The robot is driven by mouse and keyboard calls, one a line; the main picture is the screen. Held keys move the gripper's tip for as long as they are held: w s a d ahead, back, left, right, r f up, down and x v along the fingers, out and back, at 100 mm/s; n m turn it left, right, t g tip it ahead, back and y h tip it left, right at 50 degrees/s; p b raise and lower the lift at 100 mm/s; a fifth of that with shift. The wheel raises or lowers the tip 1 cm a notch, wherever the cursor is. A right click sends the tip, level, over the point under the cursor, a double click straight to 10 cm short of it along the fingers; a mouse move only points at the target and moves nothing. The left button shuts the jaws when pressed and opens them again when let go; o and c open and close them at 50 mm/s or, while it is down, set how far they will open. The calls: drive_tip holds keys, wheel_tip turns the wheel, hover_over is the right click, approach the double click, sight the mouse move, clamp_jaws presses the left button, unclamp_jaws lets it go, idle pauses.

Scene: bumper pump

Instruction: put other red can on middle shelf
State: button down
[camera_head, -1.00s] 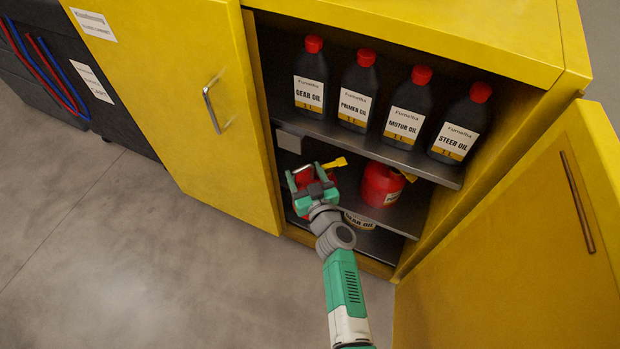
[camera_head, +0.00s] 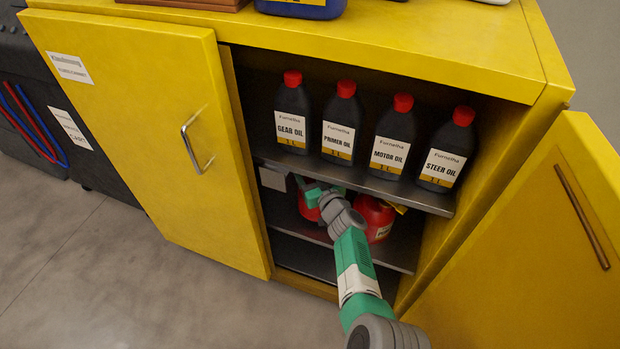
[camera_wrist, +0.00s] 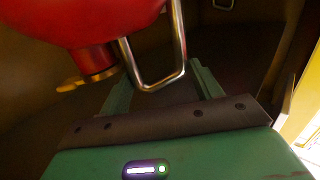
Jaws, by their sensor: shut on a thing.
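My gripper (camera_head: 318,190) is inside the open side of the yellow cabinet, above the middle shelf (camera_head: 398,256). It is shut on the metal handle of a red can (camera_head: 307,207), which is largely hidden behind my arm. In the wrist view the red can (camera_wrist: 75,22) fills the upper left, and its wire handle passes between the fingers of my gripper (camera_wrist: 162,82). I cannot tell whether its base touches the shelf. Another red can (camera_head: 376,217) with a yellow spout stands to its right on the middle shelf.
Several dark oil bottles (camera_head: 393,138) with red caps stand on the upper shelf (camera_head: 415,194), close above my gripper. The left door (camera_head: 135,120) is shut. The right door (camera_head: 535,240) is open. A grey box (camera_head: 272,178) hangs beneath the upper shelf at left.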

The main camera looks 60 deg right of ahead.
drive_tip(key=shift+d+f+b, duration=0.35)
drive_tip(key=shift+f+b, duration=0.15)
drive_tip(key=shift+f, duration=0.15)
wheel_tip(320, 180, down, 2)
drive_tip(key=shift+a+b, duration=0.15)
drive_tip(key=shift+b, duration=0.5)
drive_tip(key=shift+r, duration=0.1)
drive_tip(key=c, duration=0.7)
unclamp_jaws()
drive_tip(key=shift+f, duration=0.2)
drive_tip(key=shift+c, duration=0.2)
drive_tip(key=o, duration=0.4)
drive_tip(key=shift+o, duration=0.2)
drive_tip(key=s+a+p, duration=0.1)
drive_tip(key=p, duration=0.1)
drive_tip(key=s+r+p, duration=0.1)
drive_tip(key=p, duration=0.1)
drive_tip(key=shift+s+a+r, duration=0.15)
drive_tip(key=shift+a, duration=0.25)
drive_tip(key=p+v, duration=0.4)
drive_tip(key=v, duration=0.5)
drive_tip(key=shift+f, duration=0.6)
